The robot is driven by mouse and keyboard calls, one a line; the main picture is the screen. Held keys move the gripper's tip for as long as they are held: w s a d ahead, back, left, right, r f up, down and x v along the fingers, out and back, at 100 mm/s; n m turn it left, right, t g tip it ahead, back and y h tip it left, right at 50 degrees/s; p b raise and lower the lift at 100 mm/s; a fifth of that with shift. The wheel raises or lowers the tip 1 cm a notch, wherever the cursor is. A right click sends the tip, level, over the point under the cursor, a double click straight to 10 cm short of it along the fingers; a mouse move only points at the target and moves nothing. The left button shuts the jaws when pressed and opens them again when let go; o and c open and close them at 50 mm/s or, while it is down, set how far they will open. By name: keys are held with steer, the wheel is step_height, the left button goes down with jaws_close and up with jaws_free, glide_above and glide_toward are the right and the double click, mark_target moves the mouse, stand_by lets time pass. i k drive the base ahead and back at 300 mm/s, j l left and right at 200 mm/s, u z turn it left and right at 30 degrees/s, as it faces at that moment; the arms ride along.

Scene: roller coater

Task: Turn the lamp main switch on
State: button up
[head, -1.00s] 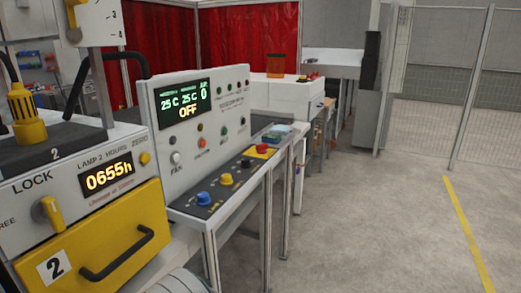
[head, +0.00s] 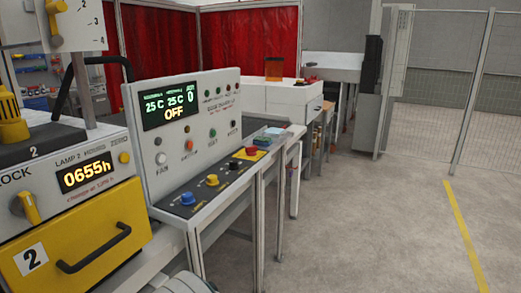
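The grey control panel (head: 218,138) stands left of centre in the head view. Its display (head: 168,106) reads 25 C, 25 C and OFF. Small buttons sit below the display, including a white one (head: 161,158) and an orange one (head: 188,146). The sloped black front carries a blue knob (head: 187,199), a yellow knob (head: 212,180), a black knob (head: 233,165) and a red button (head: 252,150). Their labels are too small to read, so I cannot tell which is the lamp main switch. My gripper is not in view.
The lamp 2 unit (head: 45,190) at the left has a 0655h display, a yellow lock knob (head: 27,207) and a yellow drawer (head: 125,222) with a black handle. A white bench (head: 292,97) stands behind the panel. The floor (head: 345,230) at the right is clear.

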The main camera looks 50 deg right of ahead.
mark_target(251, 151)
steer(key=k+l, duration=0.4)
steer(key=l, duration=0.2)
steer(key=l+z, duration=0.1)
steer(key=l, duration=1.35)
steer(key=i+l, duration=0.15)
steer(key=l, duration=0.2)
steer(key=i+l, duration=0.1)
steer(key=l, duration=0.2)
steer(key=i+l, duration=0.15)
steer(key=l, duration=0.2)
steer(key=i+l+z, duration=0.1)
steer(key=l, duration=0.25)
steer(key=i+l, duration=0.1)
steer(key=i, duration=0.4)
steer(key=i+l, duration=0.1)
steer(key=i, duration=0.35)
